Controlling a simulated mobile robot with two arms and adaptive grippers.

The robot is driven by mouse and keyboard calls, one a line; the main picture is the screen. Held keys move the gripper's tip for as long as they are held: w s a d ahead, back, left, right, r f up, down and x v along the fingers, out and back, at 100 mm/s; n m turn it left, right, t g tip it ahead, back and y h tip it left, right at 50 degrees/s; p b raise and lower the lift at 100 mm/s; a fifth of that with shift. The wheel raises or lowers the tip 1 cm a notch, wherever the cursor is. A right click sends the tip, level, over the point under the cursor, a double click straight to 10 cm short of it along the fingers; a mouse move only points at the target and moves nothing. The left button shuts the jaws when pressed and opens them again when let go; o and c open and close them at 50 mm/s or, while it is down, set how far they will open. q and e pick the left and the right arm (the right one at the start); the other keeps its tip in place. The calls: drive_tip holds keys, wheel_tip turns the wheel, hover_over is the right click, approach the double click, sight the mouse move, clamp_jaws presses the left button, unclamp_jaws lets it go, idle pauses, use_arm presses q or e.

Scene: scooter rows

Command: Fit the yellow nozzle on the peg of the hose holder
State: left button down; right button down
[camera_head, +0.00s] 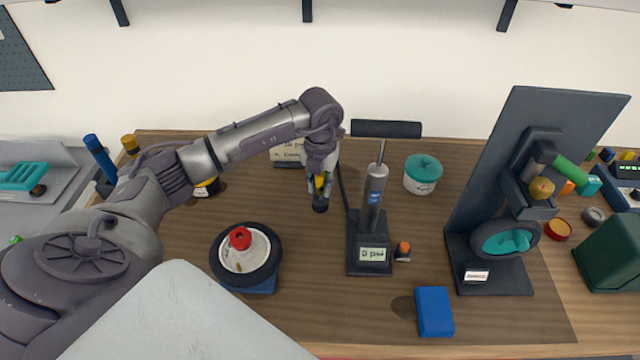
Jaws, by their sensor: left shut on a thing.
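My left gripper (319,178) points down over the mat, left of the floor pump (375,200), and is shut on the yellow nozzle (319,184). Only a little yellow shows between the fingers, with a dark round piece (320,204) just below. A thin black hose (343,188) runs from near the gripper down to the pump base. A small dark block with an orange upright tip (403,249) stands right of the pump base; it may be the hose holder with its peg, but I cannot tell for sure. My right gripper is not in view.
A wheel (272,266) with a red cap sits on a blue stand at front left. A blue box (434,311) lies at front right. A tall dark stand (470,215) with a wheel is at right. The mat's front middle is clear.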

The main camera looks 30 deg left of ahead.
use_arm(q)
drive_tip(key=shift+f+b, duration=0.95)
drive_tip(key=shift+f, duration=0.3)
drive_tip(key=c, duration=0.9)
unclamp_jaws()
drive_tip(key=shift+o, duration=0.2)
drive_tip(key=shift+r, duration=0.1)
wheel_tip(320, 180, up, 12)
drive_tip(key=shift+f, duration=0.1)
